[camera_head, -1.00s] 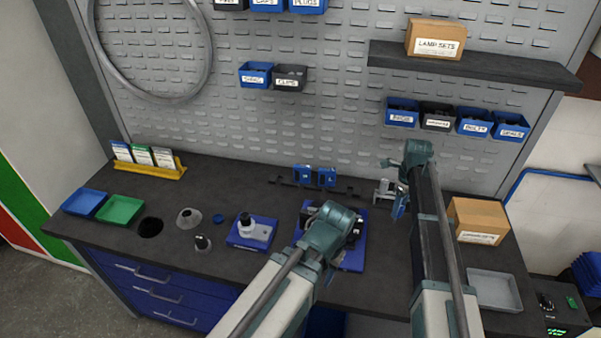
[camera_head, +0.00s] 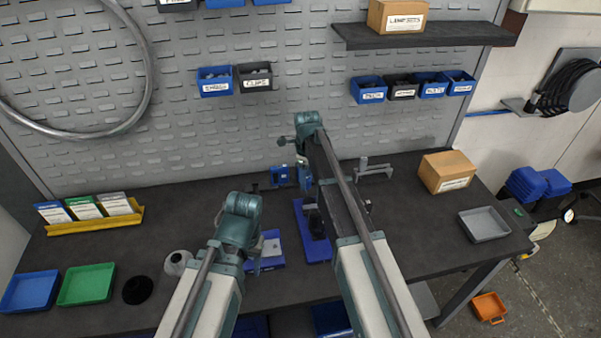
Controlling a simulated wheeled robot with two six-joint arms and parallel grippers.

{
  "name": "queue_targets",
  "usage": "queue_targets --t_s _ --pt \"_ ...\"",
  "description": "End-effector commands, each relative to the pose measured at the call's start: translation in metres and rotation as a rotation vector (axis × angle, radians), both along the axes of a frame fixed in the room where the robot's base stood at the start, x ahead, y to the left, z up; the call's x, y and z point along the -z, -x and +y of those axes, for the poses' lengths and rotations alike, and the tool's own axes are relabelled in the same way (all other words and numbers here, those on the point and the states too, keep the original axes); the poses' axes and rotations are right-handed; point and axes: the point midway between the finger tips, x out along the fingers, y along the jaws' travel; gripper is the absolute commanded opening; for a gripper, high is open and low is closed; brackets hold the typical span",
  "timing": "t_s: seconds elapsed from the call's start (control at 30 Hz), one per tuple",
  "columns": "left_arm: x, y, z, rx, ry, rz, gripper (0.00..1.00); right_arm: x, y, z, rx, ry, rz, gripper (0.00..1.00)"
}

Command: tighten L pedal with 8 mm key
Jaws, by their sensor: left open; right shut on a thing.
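My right gripper (camera_head: 303,150) is raised in front of the pegboard, above the back of the bench. It is shut on a small tool with a blue part (camera_head: 304,180), mostly hidden by my arm; its size marking cannot be read. My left gripper (camera_head: 238,215) is open, lower and to the left, above a small blue tray (camera_head: 270,262). A longer blue tray (camera_head: 301,218) with a dark part (camera_head: 317,226) on it lies between my arms, partly hidden. I cannot clearly make out the pedal. A blue holder (camera_head: 281,176) stands at the back of the bench.
A grey metal stand (camera_head: 374,169) is right of my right gripper. A cardboard box (camera_head: 447,171) and grey tray (camera_head: 484,224) stand at the right. Blue (camera_head: 30,291) and green (camera_head: 87,284) trays lie at the left.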

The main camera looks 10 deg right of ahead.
Motion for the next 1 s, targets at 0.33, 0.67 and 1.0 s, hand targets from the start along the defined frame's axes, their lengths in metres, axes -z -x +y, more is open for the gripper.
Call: queue_targets --t_s 0.33,0.67,1.0 --pt "-0.071 0.000 0.000 -0.003 0.001 0.001 0.62 -0.071 0.058 -0.008 -0.012 0.000 0.000 0.00" --pt "-0.143 0.000 0.000 -0.009 0.002 0.002 0.62 -0.143 0.125 -0.017 -0.031 0.000 0.000 0.00" --pt "-0.157 0.000 0.000 -0.010 0.002 0.002 0.62 -0.157 0.143 -0.019 -0.038 0.000 0.000 0.00"
